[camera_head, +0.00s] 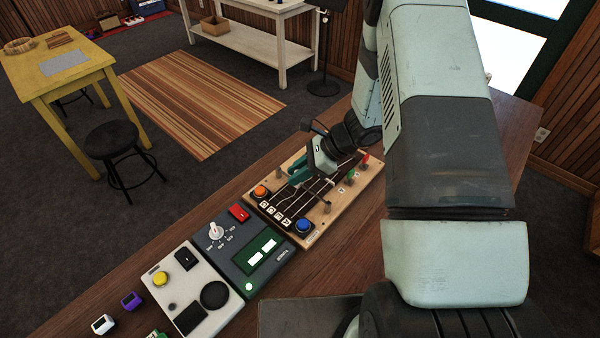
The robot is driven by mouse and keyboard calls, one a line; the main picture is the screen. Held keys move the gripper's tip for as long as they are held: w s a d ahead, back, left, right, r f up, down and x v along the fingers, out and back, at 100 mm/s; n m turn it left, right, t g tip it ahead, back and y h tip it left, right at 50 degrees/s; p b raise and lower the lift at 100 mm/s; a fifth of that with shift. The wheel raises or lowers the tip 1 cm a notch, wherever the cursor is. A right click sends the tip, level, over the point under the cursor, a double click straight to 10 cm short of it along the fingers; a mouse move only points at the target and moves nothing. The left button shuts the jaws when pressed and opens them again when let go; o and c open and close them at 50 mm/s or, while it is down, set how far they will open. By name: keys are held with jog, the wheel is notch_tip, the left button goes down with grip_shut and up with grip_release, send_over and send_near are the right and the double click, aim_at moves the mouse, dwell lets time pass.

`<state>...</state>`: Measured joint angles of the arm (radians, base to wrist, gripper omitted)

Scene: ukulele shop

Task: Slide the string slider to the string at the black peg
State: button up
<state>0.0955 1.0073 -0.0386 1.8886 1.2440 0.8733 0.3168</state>
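The wooden string board (372,181) lies on the bench, with a dark panel crossed by several pale strings (312,193). A red peg (365,158) and a green peg (351,175) stand at its far right end. I cannot make out a black peg; my arm and gripper cover part of that end. A small grey knob (327,207) stands at the board's near edge; I cannot tell whether it belongs to the string slider. My gripper (298,176), with teal fingers, is low over the left-far part of the strings. Whether its fingers are open or hold anything is too small to tell.
An orange button (260,192) and a blue button (304,226) sit at the board's left end. A dark control box (247,252) with a knob and green display stands beside it, then a pale box (188,290). Small coloured blocks lie at lower left.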

jog(key=o, duration=0.3)
jog(key=v, duration=1)
jog(key=shift+d+r, duration=0.25)
jog(key=shift+d, duration=0.05)
